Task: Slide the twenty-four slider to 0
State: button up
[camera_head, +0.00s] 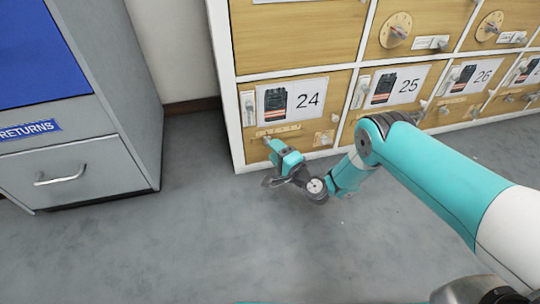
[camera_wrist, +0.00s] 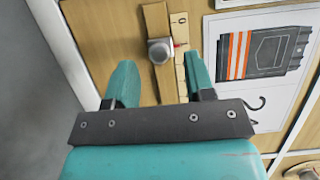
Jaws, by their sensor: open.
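The twenty-four door (camera_head: 255,142) is the low wooden door at the left end of the locker block, with a label (camera_head: 292,100) showing dark workwear and "24". Its slider track (camera_head: 278,130) runs level below the label. In the wrist view, the slider's grey metal knob (camera_wrist: 160,51) sits on the wooden track, beside a pale scale strip (camera_wrist: 181,35) with what looks like a "0" near the top. My gripper (camera_head: 270,143) is at this track. In the wrist view its open fingers (camera_wrist: 159,60) lie either side of the knob, with gaps; contact is not visible.
A grey returns cabinet (camera_head: 75,170) with a drawer handle stands at the left. Doors 25 (camera_head: 396,86) and 26 (camera_head: 471,78) are right of door 24, with similar fittings. A handle (camera_head: 249,108) is left of the label. The grey floor (camera_head: 180,240) is clear.

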jog(key=shift+b+x, duration=0.65)
jog(key=shift+x, duration=0.8)
jog(key=shift+c, duration=0.4)
